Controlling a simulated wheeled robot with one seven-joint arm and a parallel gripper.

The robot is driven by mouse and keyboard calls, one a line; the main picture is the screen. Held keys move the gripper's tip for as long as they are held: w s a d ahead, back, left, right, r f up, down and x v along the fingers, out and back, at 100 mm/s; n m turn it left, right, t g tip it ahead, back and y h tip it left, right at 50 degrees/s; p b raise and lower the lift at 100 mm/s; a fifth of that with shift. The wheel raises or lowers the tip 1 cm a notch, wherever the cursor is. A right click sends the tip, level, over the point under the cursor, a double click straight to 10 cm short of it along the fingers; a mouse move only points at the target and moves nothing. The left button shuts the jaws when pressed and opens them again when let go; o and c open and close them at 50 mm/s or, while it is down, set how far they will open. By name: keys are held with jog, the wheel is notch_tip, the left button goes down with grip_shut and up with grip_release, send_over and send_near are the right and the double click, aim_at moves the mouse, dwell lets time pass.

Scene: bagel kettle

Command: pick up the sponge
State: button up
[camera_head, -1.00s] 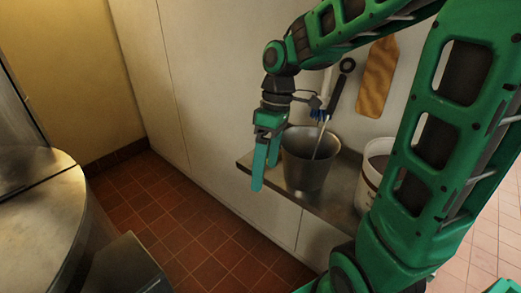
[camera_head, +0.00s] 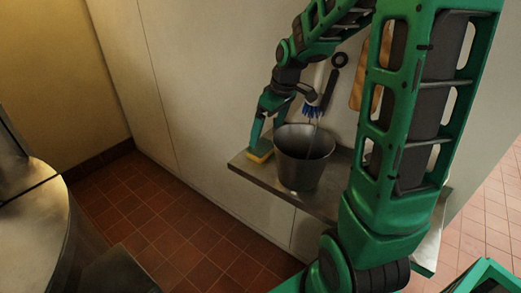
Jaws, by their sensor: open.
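The sponge (camera_head: 260,155), yellow with a darker top, lies on the left end of a metal wall shelf (camera_head: 245,169), left of a grey metal bucket. My gripper (camera_head: 264,136) is open and points down just above the sponge, with its green fingers spread. The left fingertip is at or very near the sponge's upper side; I cannot tell whether it touches. The fingers hide part of the sponge's back.
The metal bucket (camera_head: 303,164) stands close to the right of my gripper. A brush with blue bristles (camera_head: 312,109) is above it. A wooden board (camera_head: 359,86) hangs on the wall, partly behind my arm. A large round metal vessel (camera_head: 30,215) stands at left. The tiled floor between is clear.

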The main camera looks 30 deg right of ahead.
aim_at(261, 146)
jog(key=shift+x, duration=3.2)
jog(key=shift+w+a+r, duration=0.1)
jog(key=shift+a, duration=0.05)
jog(key=c, duration=1.1)
